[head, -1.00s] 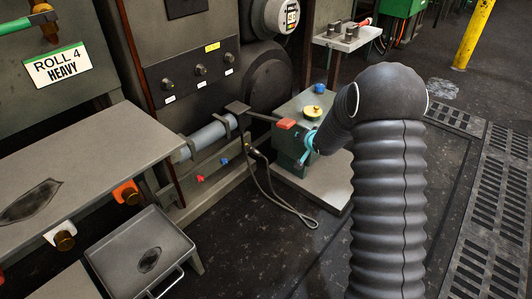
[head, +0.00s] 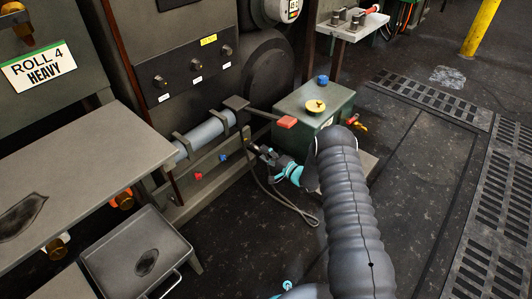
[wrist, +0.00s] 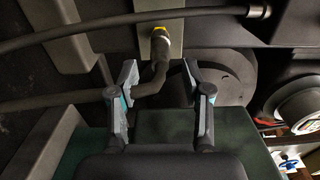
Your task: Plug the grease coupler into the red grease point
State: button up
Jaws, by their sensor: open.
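The red grease point (head: 198,176) is a small red fitting low on the machine's side, below the grey cylinder. A blue fitting (head: 222,157) sits to its right. In the wrist view the grease coupler (wrist: 160,36) shows as a yellow-ringed end on a dark hose, at a pale upright bracket. My gripper (head: 262,154) is beside the bracket, right of both coloured fittings. In the wrist view my gripper (wrist: 160,80) is open, with the hose below the coupler between its fingers, nearer the left finger. I cannot tell whether it touches.
The hose (head: 300,214) loops onto the floor below my gripper. A green box (head: 316,104) with a yellow knob stands just behind. A lever with a red handle (head: 287,122) juts out above my gripper. A grey table (head: 75,165) and a tray (head: 140,262) are at left.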

aim_at(253, 146)
jog(key=shift+b+x, duration=0.4)
jog(key=shift+x, duration=1.45)
jog(key=shift+w+a+f+b, duration=0.25)
jog(key=shift+a+b, duration=0.15)
jog(key=shift+b, duration=0.15)
jog(key=shift+r+b+x, duration=0.25)
jog(key=shift+b+x, duration=0.6)
jog(key=shift+x, duration=0.25)
grip_shut()
